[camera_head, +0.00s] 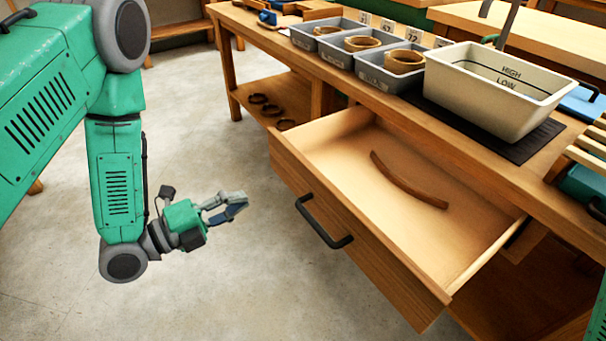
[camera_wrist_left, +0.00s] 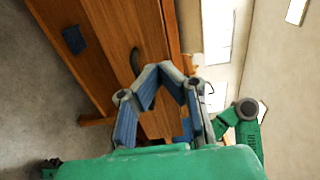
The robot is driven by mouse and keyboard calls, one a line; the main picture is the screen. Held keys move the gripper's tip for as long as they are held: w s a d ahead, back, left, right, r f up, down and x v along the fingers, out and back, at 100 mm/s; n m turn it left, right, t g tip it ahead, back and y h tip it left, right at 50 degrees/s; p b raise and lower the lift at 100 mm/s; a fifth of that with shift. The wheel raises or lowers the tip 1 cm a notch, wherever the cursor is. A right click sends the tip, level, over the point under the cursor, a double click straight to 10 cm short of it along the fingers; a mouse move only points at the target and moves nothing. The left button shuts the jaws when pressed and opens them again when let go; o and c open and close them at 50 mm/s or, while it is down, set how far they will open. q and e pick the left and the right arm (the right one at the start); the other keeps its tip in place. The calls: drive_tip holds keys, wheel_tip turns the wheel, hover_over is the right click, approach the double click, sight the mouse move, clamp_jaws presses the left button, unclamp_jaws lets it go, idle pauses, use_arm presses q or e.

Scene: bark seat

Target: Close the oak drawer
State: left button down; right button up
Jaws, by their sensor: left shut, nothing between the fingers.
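The oak drawer (camera_head: 292,160) is pulled far out from under the workbench in the head view. Its front carries a black bar handle (camera_head: 322,226). A curved brown wooden strip (camera_head: 408,183) lies on the drawer floor. My left gripper (camera_head: 238,203) is shut and empty. It is in front of the drawer, to the left of the handle, with a gap of bare floor between them in the picture. In the left wrist view the gripper's fingers (camera_wrist_left: 165,72) appear in front of wooden surfaces. My right gripper is not in view.
On the workbench (camera_head: 436,115) stand a white tub (camera_head: 497,88) marked HIGH and LOW and several grey bins holding wooden rings (camera_head: 404,61). Dark rings (camera_head: 270,108) lie on the lower shelf. The concrete floor (camera_head: 210,290) before the drawer is clear.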

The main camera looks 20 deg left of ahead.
sight(307, 172)
use_arm(q)
drive_tip(key=b+x, duration=0.3)
drive_tip(key=x, duration=0.8)
drive_tip(key=shift+w+d, duration=0.1)
drive_tip(key=shift+d, duration=0.35)
drive_tip(key=shift+w+d, duration=0.35)
drive_tip(key=shift+w, duration=0.3)
drive_tip(key=shift+d, duration=0.15)
